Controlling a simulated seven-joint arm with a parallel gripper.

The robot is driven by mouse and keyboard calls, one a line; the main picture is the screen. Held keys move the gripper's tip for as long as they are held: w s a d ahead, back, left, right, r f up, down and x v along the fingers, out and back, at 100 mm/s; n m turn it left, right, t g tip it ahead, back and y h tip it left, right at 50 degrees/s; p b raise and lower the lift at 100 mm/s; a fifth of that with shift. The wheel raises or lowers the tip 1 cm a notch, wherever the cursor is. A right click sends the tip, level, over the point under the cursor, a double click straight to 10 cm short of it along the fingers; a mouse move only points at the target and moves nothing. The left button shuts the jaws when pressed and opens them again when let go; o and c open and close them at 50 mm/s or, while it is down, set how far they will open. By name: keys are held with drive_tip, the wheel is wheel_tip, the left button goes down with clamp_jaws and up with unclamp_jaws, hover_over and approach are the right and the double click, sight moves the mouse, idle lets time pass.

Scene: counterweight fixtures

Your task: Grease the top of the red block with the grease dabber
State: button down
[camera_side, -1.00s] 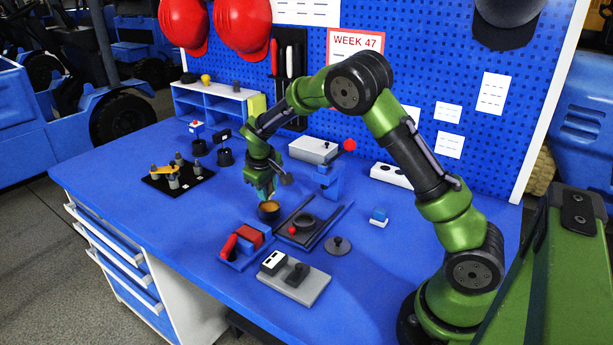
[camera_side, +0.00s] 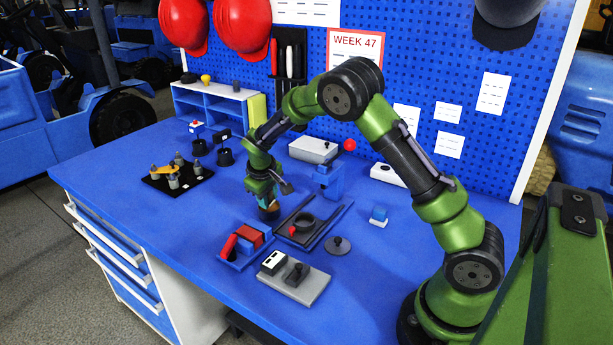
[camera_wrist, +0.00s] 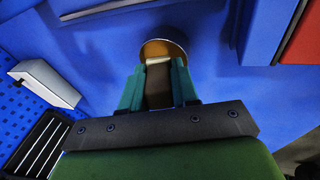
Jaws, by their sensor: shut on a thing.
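My gripper (camera_side: 265,198) is shut on the grease dabber and points down at the grease pot. In the wrist view, the dabber (camera_wrist: 158,90) is a dark handle between my teal fingertips (camera_wrist: 157,78), with a pale part toward the pot. The dark round grease pot (camera_side: 270,214), with an amber inside (camera_wrist: 163,48), lies right at the dabber's end. I cannot tell how deep the tip is. The red block (camera_side: 251,236) sits in a blue fixture with a red-handled clamp (camera_side: 229,246), in front of the pot. A red part (camera_wrist: 303,42) shows at the wrist view's right edge.
A dark railed plate with a ring (camera_side: 303,222) lies right of the pot, and a blue stand (camera_side: 328,180) behind it. A grey plate with blocks (camera_side: 294,284) is in front. A knobbed disc (camera_side: 338,245) lies to the right. The left front of the bench is clear.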

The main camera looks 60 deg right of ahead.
drive_tip(key=shift+f, duration=0.6)
idle(0.9)
drive_tip(key=shift+r, duration=3.55)
drive_tip(key=s+a+r, duration=0.9)
drive_tip(key=s+a, duration=0.2)
drive_tip(key=s, duration=0.2)
drive_tip(key=w+a+f, duration=0.2)
drive_tip(key=w, duration=1.1)
drive_tip(key=shift+m, duration=0.3)
drive_tip(key=shift+d+f, duration=0.15)
drive_tip(key=shift+f, duration=1.9)
